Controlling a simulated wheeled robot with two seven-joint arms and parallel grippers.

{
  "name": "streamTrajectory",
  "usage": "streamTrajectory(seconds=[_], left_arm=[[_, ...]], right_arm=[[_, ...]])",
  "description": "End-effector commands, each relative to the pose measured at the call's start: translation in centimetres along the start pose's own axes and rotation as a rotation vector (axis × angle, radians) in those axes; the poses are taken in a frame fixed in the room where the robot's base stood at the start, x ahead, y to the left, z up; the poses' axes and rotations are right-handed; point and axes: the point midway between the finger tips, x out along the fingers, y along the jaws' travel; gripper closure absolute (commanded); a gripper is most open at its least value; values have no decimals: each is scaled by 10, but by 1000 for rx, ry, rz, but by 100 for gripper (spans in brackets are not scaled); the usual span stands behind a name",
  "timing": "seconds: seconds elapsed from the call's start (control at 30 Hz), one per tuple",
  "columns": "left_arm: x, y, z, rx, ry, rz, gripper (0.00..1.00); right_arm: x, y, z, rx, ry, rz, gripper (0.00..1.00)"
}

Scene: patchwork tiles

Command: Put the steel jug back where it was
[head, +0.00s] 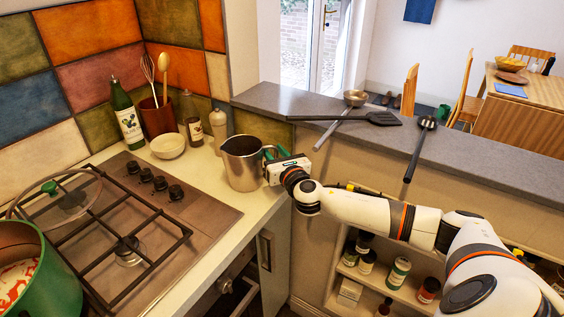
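The steel jug (242,165) is upright at the right end of the pale counter (222,222), to the right of the hob. Its base looks to be on the counter or very close to it. My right gripper (272,164) is against the jug's right side, with green finger parts showing beside the jug's wall. The gripper covers that side of the jug, so the handle and any grip on it are hidden. I cannot tell whether the fingers are open or shut. My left gripper is not in view.
The hob (150,215) has a green pot (40,285) and a glass lid (62,192). A white bowl (168,146), a green bottle (127,120) and a utensil crock (158,118) stand behind. A grey ledge (270,98) holds ladles and a spatula (370,118).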

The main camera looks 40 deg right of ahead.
Motion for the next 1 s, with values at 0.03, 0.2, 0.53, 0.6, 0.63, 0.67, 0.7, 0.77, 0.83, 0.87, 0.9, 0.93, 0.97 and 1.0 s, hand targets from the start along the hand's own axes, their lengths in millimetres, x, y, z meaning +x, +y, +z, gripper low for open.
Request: streamTrajectory(seconds=[0.03, 0.2, 0.53, 0.6, 0.63, 0.67, 0.7, 0.77, 0.83, 0.87, 0.9, 0.93, 0.97, 1.0], left_arm=[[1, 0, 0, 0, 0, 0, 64], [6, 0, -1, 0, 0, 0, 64], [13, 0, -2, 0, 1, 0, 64], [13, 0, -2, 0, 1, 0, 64], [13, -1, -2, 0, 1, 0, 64], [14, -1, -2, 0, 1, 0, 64], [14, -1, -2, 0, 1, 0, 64], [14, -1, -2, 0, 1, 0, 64], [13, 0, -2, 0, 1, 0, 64], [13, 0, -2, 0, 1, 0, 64], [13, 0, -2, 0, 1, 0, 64], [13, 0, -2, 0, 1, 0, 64], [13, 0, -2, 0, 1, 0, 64], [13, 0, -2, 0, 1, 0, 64]], right_arm=[[-7, 1, 2, -2, -2, 0, 67], [-42, 1, 3, -4, -4, -2, 67], [-102, 0, 2, -3, -2, -1, 67], [-108, 0, 1, -2, -2, 0, 67], [-110, 0, 1, -2, -1, -1, 67], [-111, 0, 1, -2, -1, -1, 67], [-113, 0, 0, -2, 0, 0, 67], [-114, 0, 0, -2, 0, 1, 67], [-114, 0, 0, -1, 0, 1, 67], [-114, 0, 0, -1, 0, 1, 67], [-114, 0, 0, -1, 0, 1, 67], [-114, 0, 0, -1, 0, 1, 67], [-113, 0, 0, -1, 0, 1, 67], [-113, 0, 0, -1, 0, 1, 67]])
